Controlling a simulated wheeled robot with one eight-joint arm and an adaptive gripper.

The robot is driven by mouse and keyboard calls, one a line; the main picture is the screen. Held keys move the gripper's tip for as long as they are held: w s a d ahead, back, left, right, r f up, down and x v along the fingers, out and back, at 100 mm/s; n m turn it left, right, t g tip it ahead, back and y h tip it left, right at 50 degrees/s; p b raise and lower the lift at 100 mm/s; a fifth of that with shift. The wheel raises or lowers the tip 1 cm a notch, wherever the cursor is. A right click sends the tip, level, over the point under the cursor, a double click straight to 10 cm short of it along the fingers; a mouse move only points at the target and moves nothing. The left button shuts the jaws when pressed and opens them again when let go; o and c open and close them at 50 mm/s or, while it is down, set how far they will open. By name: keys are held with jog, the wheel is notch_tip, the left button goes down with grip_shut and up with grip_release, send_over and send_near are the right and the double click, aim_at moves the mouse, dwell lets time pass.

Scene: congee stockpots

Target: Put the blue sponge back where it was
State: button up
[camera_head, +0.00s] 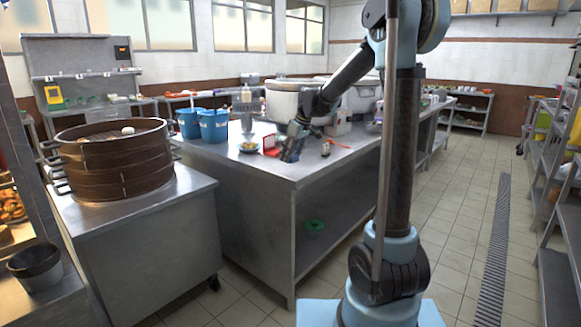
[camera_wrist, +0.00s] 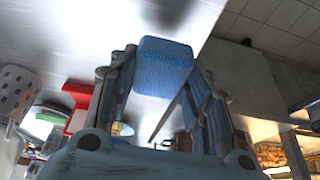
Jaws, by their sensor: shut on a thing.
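The blue sponge (camera_wrist: 164,68) shows in the wrist view, held between the two fingertips of my gripper (camera_wrist: 163,82). In the head view my gripper (camera_head: 291,150) is low, near the front corner of the steel table (camera_head: 262,168). The sponge is not clear in the head view, being too small or hidden by the fingers. I cannot tell whether the sponge touches the tabletop or is just above it.
A red object (camera_head: 271,149) and a small dish with yellow food (camera_head: 249,148) lie left of my gripper. Blue buckets (camera_head: 213,126) and large pots (camera_head: 291,99) stand farther back. A bamboo steamer (camera_head: 116,160) stands on the left counter. The floor on the right is clear.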

aim_at(290, 163)
jog(key=shift+s+f, duration=0.1)
jog(key=shift+f, duration=2.2)
jog(key=o, duration=1.3)
jog(key=v, duration=1.2)
jog(key=s+d+f+m+h, duration=0.1)
jog(key=s+d+f+m, duration=0.2)
jog(key=s+d, duration=0.5)
jog(key=s+d+f+m+h, duration=0.15)
jog(key=s+d, duration=0.35)
jog(key=s, duration=0.7)
jog(key=s+d+f+m, duration=0.2)
jog(key=s+f, duration=0.2)
jog(key=s, duration=0.2)
jog(key=s+d+f+m, duration=0.1)
jog(key=s+d+f, duration=0.1)
jog(key=s+f, duration=0.3)
jog(key=s+d+f+m+h, duration=0.1)
jog(key=s+d+f+m, duration=0.1)
jog(key=s+f, duration=0.3)
jog(key=shift+s+d+f+m, duration=0.15)
jog(key=shift+s+d+m, duration=0.2)
jog(key=shift+s, duration=0.45)
